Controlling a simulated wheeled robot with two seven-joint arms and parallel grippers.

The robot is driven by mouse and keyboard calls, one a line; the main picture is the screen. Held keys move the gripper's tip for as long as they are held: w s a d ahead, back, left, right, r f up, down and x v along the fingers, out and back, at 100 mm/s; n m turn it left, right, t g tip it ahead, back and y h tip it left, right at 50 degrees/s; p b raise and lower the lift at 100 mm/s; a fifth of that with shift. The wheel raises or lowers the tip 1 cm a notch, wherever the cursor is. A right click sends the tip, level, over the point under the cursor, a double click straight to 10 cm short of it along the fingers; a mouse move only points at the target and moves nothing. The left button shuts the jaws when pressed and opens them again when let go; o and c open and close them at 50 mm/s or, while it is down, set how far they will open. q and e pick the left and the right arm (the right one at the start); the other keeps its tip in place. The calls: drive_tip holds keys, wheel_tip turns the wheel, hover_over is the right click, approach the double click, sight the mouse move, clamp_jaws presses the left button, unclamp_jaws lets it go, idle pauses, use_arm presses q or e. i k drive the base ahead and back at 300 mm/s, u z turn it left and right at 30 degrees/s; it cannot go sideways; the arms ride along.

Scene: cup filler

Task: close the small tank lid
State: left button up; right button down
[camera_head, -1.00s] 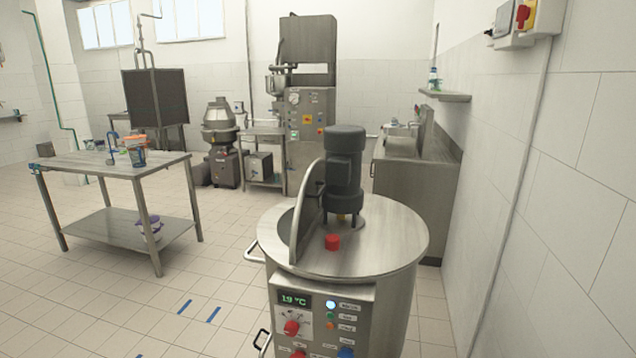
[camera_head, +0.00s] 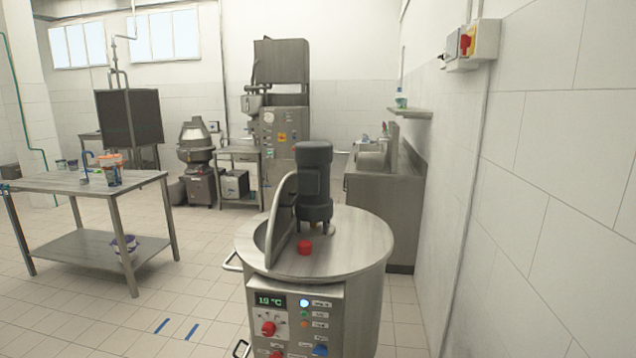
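The small tank (camera_head: 365,285) is a round steel vessel standing in front of me, a little right of centre. Its lid (camera_head: 283,215) is a curved steel flap standing raised, roughly upright, on the left part of the tank top. The opening to its left shows only in part. A dark motor (camera_head: 314,180) stands on the tank top behind and right of the lid. A red knob (camera_head: 305,247) sits on the top near the lid's base. Neither of my grippers is in view.
A control panel (camera_head: 290,318) with a display is on the tank's front. A steel table (camera_head: 60,182) stands at left with containers on it. A steel counter (camera_head: 385,215) and the wall are at right. The tiled floor between table and tank is free.

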sight(282, 219)
drive_tip(key=z, duration=0.3)
drive_tip(key=i, duration=0.7)
drive_tip(key=u, duration=0.6)
drive_tip(key=i, duration=0.4)
drive_tip(key=u, duration=0.5)
